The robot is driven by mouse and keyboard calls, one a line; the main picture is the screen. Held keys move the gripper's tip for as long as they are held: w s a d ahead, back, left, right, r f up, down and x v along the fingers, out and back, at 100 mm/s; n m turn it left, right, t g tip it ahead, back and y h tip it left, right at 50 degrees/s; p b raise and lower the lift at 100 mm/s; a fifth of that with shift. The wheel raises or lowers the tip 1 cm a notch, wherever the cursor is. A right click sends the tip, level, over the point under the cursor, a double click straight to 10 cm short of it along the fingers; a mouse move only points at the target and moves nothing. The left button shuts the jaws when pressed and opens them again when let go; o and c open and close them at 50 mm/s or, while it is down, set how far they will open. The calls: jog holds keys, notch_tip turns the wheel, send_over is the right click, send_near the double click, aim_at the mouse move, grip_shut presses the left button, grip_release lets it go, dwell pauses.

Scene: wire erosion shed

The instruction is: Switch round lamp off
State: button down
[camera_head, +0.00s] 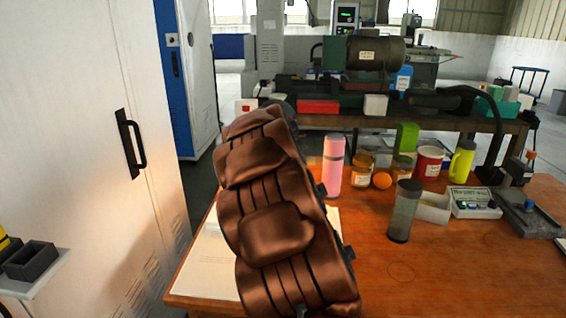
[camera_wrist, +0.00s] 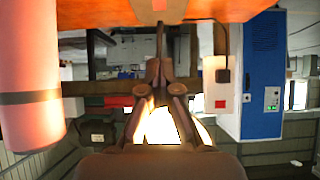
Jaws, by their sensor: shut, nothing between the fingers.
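The round lamp is probably the bright, warm glow (camera_wrist: 158,127) behind my fingers in the wrist view. It looks lit, and its outline and any switch on it are hidden. In the head view my brown arm covers that spot, and warm light falls on the nearby cabinet and table. My gripper (camera_wrist: 167,72) is shut and empty, its fingertips together in the middle of the wrist view, which is upside down. I cannot tell whether it touches anything. In the head view my gripper is hidden behind my arm.
A pink bottle (camera_head: 333,168) stands close right of my arm and looms in the wrist view (camera_wrist: 28,75). A grey cylinder (camera_head: 404,212), jars, an orange ball (camera_head: 382,180) and a small control box (camera_head: 474,203) stand farther right. The front right tabletop (camera_head: 450,275) is clear. A white cabinet (camera_head: 85,130) stands left.

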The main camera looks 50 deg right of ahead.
jog(key=x, duration=0.7)
jog(key=shift+d, duration=0.1)
jog(key=shift+w+d+f, duration=0.15)
jog(key=shift+f, duration=0.6)
jog(key=shift+w+d+f, duration=0.1)
jog(key=shift+d+f, duration=0.05)
jog(key=shift+f, duration=0.6)
jog(key=shift+w+d+f, duration=0.15)
jog(key=shift+f, duration=0.65)
